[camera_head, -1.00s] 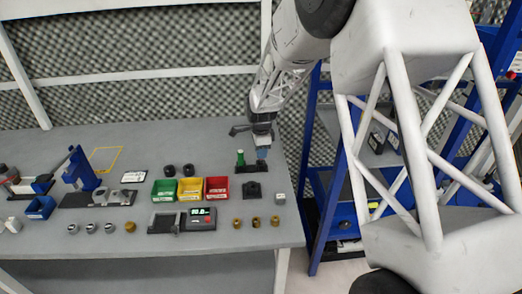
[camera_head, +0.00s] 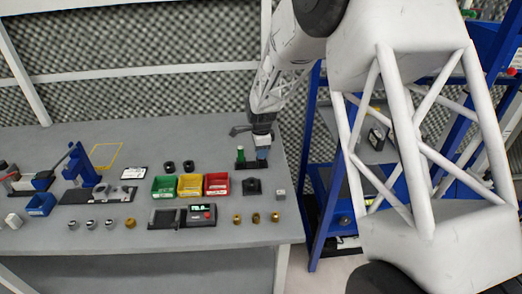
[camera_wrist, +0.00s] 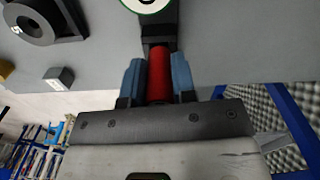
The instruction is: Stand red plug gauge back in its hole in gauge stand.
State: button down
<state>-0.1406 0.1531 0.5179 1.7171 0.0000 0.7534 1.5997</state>
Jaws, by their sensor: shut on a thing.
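My gripper (camera_wrist: 158,80) is shut on the red plug gauge (camera_wrist: 159,72), which lies between its two blue fingertips in the wrist view. In the head view my gripper (camera_head: 262,153) is at the right rear of the bench, just right of the green plug gauge (camera_head: 240,154). The dark gauge stand (camera_wrist: 158,34) shows beyond the red gauge in the wrist view, and its base (camera_head: 240,166) is partly visible in the head view. The red gauge is hidden in the head view. I cannot tell whether its lower end is in the hole.
Green, yellow and red bins (camera_head: 190,186) stand left of the stand. A dark block with a round top (camera_head: 252,187) and a small grey block (camera_head: 280,194) sit in front of it. Several brass pieces (camera_head: 256,218) stand near the front edge. A blue rack is off the bench's right end.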

jog(key=shift+f, duration=0.35)
jog(key=c, duration=0.8)
grip_release()
jog(key=shift+c, duration=0.2)
jog(key=shift+r, duration=3.95)
